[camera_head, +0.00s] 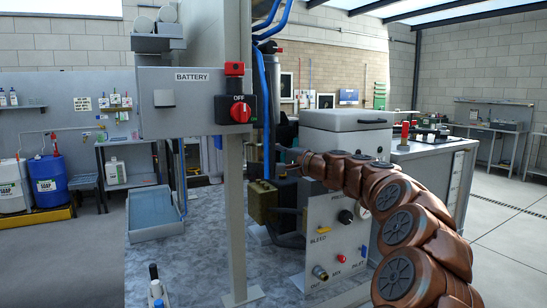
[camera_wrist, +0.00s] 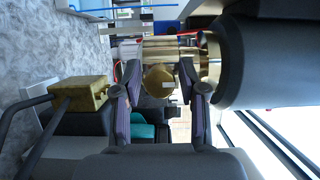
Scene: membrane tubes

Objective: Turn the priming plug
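A brass cylindrical fitting with a round end (camera_wrist: 158,82), which looks like the priming plug, shows in the wrist view, joined to a wider brass body. My gripper (camera_wrist: 160,92) is open, its two dark fingers on either side of that round end. The right finger appears close to the brass and a gap shows on the left; I cannot tell whether either touches. In the head view my gripper (camera_head: 282,158) is small and dark, beside the grey-lidded machine (camera_head: 346,122). The plug cannot be made out there.
A brass block (camera_wrist: 80,93) with dark hoses lies left of my fingers; it also shows in the head view (camera_head: 262,202). A large dark cylinder (camera_wrist: 270,60) is close on the right. A post (camera_head: 236,200) carries the battery box (camera_head: 180,98).

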